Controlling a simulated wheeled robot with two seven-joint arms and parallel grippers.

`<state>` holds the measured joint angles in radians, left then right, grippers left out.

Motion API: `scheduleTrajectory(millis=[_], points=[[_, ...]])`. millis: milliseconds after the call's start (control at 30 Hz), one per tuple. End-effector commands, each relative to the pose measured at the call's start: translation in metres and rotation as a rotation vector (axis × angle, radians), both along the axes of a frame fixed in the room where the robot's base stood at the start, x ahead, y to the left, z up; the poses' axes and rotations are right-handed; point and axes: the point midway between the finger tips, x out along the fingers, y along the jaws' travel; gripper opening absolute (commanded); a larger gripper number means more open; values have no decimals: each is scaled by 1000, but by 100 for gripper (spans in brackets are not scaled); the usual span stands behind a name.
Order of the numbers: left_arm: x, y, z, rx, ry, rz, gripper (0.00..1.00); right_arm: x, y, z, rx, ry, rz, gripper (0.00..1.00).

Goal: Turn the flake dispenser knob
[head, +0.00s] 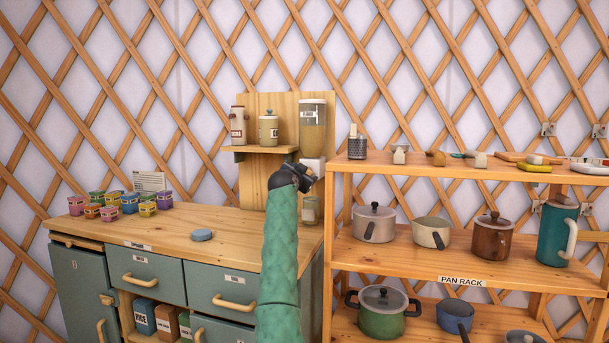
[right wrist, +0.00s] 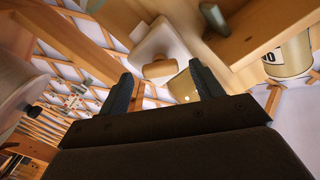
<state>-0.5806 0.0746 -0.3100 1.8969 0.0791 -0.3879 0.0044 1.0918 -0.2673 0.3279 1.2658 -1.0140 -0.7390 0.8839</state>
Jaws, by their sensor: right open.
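The flake dispenser (head: 313,125) is a clear, labelled hopper on the wooden back panel, with a white lower part (head: 313,164). My right gripper (head: 306,178) is just below and in front of that white part, partly covering it. In the right wrist view, the gripper (right wrist: 160,72) is open, with both dark fingers apart. My left gripper is out of view.
A small shelf (head: 264,149) with two jars stands left of the dispenser. A glass jar (head: 311,210) sits below it on the counter (head: 150,235). The pan rack (head: 460,240) is close on the right. The counter front is mostly clear, with a blue-grey disc (head: 202,235).

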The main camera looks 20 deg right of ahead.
Motion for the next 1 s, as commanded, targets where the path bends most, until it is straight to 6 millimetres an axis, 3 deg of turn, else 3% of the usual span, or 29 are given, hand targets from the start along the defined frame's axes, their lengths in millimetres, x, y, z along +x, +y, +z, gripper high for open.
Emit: scheduleTrajectory(millis=[433,867,1000], points=[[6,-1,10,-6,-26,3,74,-50,34,-2,0,2,0,65],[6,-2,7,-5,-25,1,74,-54,37,-1,0,2,0,65],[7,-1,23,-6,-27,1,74,-54,37,3,1,14,0,65]])
